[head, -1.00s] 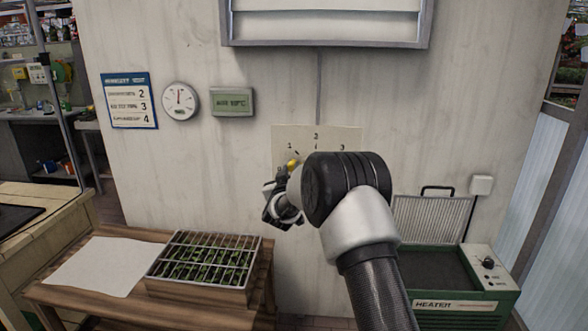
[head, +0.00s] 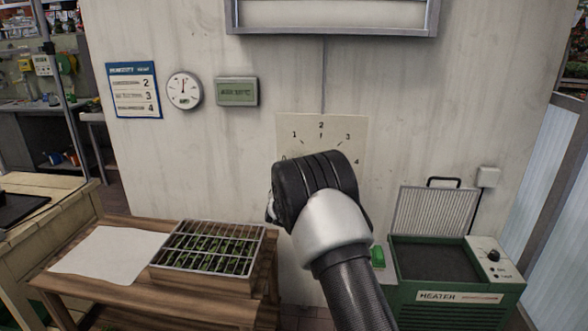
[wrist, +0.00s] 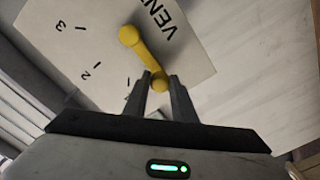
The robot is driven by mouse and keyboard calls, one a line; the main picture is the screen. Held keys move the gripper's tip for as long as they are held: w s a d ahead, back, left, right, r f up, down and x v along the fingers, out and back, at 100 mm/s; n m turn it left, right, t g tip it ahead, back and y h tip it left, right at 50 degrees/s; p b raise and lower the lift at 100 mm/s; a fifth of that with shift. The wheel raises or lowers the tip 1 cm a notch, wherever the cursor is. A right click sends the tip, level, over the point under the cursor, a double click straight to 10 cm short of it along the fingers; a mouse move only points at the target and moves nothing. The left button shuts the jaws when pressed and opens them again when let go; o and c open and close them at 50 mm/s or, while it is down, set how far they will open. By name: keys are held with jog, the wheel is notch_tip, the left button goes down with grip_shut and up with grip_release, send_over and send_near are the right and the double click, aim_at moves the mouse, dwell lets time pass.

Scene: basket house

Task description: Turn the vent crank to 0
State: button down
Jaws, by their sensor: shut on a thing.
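The vent dial plate (head: 335,127) is on the wall, with 1, 2, 3 and 4 readable in the head view; its lower part is hidden behind my arm. In the wrist view the plate (wrist: 190,55) shows tilted, with part of the word VENT. The yellow crank (wrist: 139,51) runs from its pivot to a knob between my fingertips, past the 1 mark on the side away from 2. My gripper (wrist: 161,84) is shut on the crank's knob. In the head view the crank and fingertips are hidden by my arm.
A wooden table (head: 105,290) with a seedling tray (head: 160,274) and white sheet (head: 110,252) stands below left. A green heater (head: 455,312) with a raised lid (head: 437,211) stands at right. A poster (head: 134,90), gauge (head: 184,90) and display (head: 237,91) hang left of the plate.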

jog(key=shift+f, duration=0.2)
jog(key=c, duration=1.5)
grip_release()
jog(key=shift+r, duration=0.1)
jog(key=shift+o, duration=0.2)
jog(key=shift+s, duration=0.1)
jog(key=v, duration=1.7)
jog(key=shift+s, duration=0.15)
